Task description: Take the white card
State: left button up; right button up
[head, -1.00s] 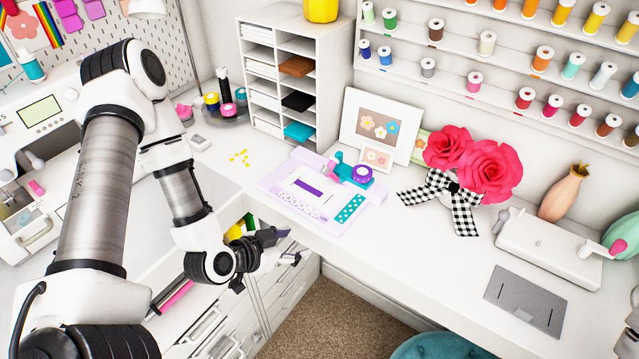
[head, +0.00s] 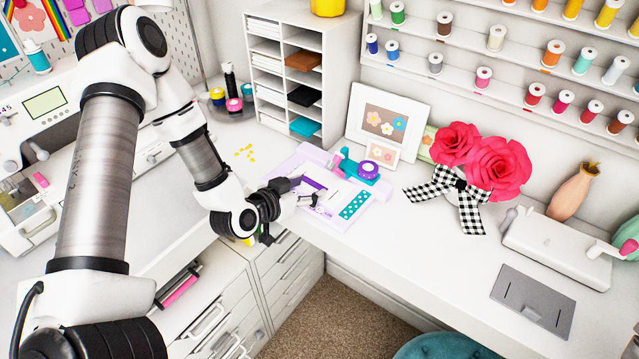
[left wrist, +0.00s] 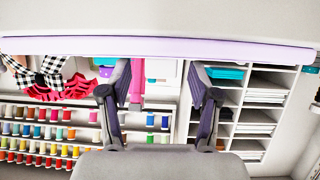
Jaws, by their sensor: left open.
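A white card (head: 331,190) lies on a lavender craft board (head: 372,218) near the front edge of the desk, with a dark purple rectangle showing on it. My left gripper (head: 303,191) is open and empty, over the left part of the board, and hides some of the card. In the left wrist view the two fingers (left wrist: 160,80) are spread apart with nothing between them. The board shows there as a thin lavender edge (left wrist: 150,47); the card cannot be made out. My right gripper is not in view.
A purple and teal punch (head: 380,171) stands at the board's back right. A white cubby shelf (head: 270,100), picture frames (head: 388,120) and red paper flowers (head: 497,168) stand behind. A die-cutting machine (head: 560,245) is at the right. Open floor (head: 310,310) lies before the desk.

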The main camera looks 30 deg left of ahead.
pick_arm(q)
jog(key=shift+s+a, duration=0.1)
jog(key=shift+s, duration=0.05)
jog(key=c, duration=1.1)
jog(key=shift+o, duration=0.2)
